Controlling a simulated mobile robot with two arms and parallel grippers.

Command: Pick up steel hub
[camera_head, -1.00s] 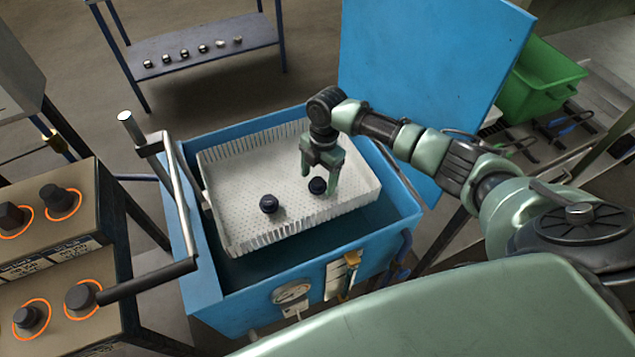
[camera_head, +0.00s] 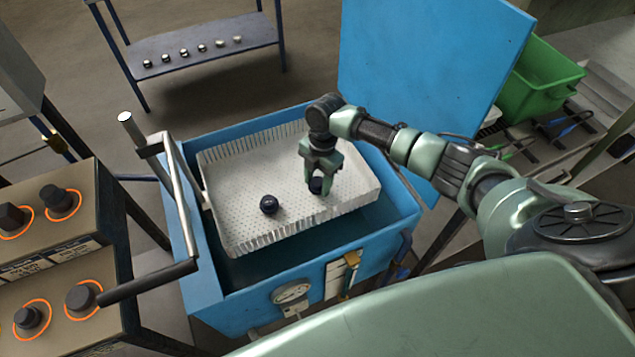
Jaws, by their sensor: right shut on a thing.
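Two dark steel hubs are in the white perforated basket (camera_head: 232,165) inside the blue tank. One steel hub (camera_head: 269,204) stands free on the basket floor, left of my right gripper. The other steel hub (camera_head: 316,186) is between the fingers of my right gripper (camera_head: 318,188), which points down and is shut on it. The fingers partly hide this hub. It is at or close to the basket floor; I cannot tell whether it touches. My left gripper is not in view.
The blue tank (camera_head: 260,318) has a raised lid (camera_head: 430,80) behind and a metal handle (camera_head: 180,200) at left. A control panel (camera_head: 60,250) with knobs stands at left. A shelf (camera_head: 205,48) with several small parts is at the back. A green bin (camera_head: 540,80) is at right.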

